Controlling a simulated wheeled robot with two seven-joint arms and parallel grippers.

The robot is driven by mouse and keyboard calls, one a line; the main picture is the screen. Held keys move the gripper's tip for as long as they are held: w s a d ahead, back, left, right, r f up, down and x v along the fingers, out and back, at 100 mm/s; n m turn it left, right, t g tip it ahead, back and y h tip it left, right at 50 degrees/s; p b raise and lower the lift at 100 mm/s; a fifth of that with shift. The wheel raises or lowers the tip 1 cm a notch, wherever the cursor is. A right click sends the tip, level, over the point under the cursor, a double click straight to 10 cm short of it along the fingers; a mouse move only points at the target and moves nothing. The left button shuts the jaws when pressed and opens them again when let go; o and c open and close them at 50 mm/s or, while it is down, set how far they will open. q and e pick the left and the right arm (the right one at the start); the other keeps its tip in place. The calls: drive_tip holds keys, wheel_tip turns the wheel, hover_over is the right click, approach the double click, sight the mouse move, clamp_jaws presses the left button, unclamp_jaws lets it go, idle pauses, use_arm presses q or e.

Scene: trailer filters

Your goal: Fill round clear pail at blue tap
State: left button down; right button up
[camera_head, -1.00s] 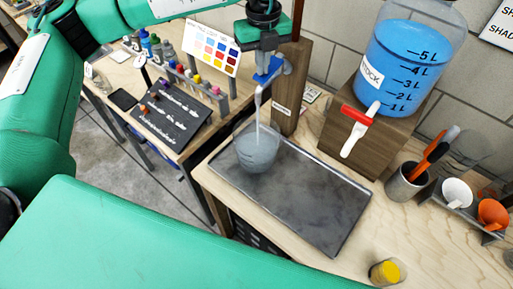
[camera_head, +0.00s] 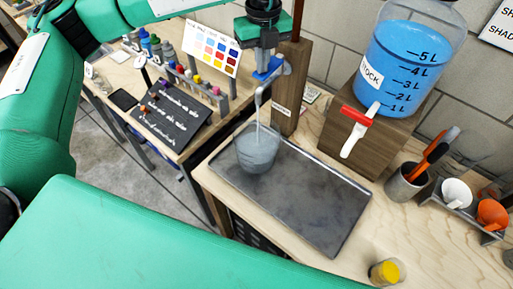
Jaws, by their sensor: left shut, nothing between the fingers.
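The round clear pail (camera_head: 257,153) stands at the back left of the grey metal tray (camera_head: 318,208). A thin stream from the blue tap (camera_head: 268,70) falls into it. Greyish liquid shows in the pail; its exact level is hard to read. The tap is on a wooden post (camera_head: 291,88). My left gripper (camera_head: 265,55) is at the tap from above, shut with nothing between its fingers, and hides part of the tap. My right gripper is not in view.
A large jug of blue liquid (camera_head: 409,62) with a red-handled white spout (camera_head: 357,122) stands on a wooden block (camera_head: 347,145). A tool cup (camera_head: 406,182), small cups (camera_head: 457,193) and a yellow-lidded jar (camera_head: 385,272) stand right. A side table holds paint bottles and a colour chart (camera_head: 211,48).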

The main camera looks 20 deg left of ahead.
use_arm(q)
wheel_tip(320, 180, up, 3)
drive_tip(key=shift+p, duration=0.3)
wheel_tip(320, 180, up, 5)
drive_tip(key=shift+f+p, duration=0.15)
drive_tip(key=shift+p, duration=0.75)
drive_tip(key=shift+f, duration=0.1)
